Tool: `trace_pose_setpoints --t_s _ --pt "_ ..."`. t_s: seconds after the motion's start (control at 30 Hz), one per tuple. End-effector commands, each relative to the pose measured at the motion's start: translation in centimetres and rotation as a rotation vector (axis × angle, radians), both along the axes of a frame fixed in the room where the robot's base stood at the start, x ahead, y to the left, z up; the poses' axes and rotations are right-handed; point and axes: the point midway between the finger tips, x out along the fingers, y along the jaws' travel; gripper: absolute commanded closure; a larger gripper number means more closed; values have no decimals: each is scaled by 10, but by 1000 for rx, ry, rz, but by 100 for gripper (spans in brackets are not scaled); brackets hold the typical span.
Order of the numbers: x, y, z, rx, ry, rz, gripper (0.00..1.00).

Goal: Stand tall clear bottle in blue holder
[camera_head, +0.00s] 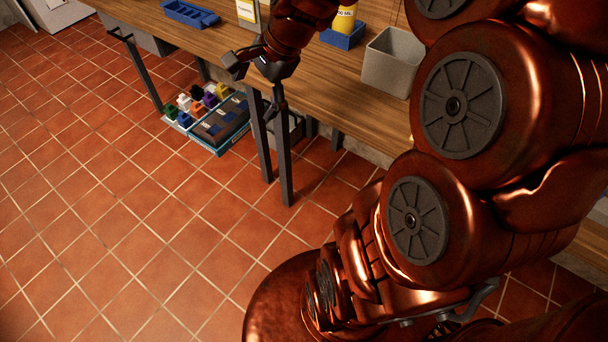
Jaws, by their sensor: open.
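My gripper (256,80) is at the front edge of the wooden workbench, with its dark fingers apart and nothing seen between them. A low blue holder with compartments (190,14) lies on the bench to the left of my gripper. A second blue holder (343,38) stands to the right of it and has a yellow bottle (345,18) upright in it. Behind my gripper is a pale upright thing with a yellow label (247,11), cut off by the top edge. I cannot tell whether it is the tall clear bottle. No other clear bottle can be made out.
A grey open bin (391,62) stands on the workbench (325,85) at the right. Dark table legs (284,150) stand at the bench front. The tiled floor (120,230) is clear.

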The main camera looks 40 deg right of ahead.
Motion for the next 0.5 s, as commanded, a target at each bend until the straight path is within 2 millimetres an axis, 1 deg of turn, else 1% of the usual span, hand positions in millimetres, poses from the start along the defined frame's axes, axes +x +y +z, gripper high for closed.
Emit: trace_pose_setpoints --t_s 0.03,0.07,0.1,0.17,0.2,0.27,0.3,0.4,0.5 --pt "-24 24 -8 -59 22 158 4" --pt "-38 35 -14 -91 35 251 4" --pt "-56 46 -20 -135 48 374 4" --pt "-87 59 -30 -194 72 557 4" --pt "-107 66 -36 -226 90 678 4" --pt "-135 72 -44 -274 112 852 4" --pt "-154 73 -49 -300 129 959 4" --pt "-192 72 -58 -343 165 1187 4" --pt "-218 67 -64 -366 195 1345 4"
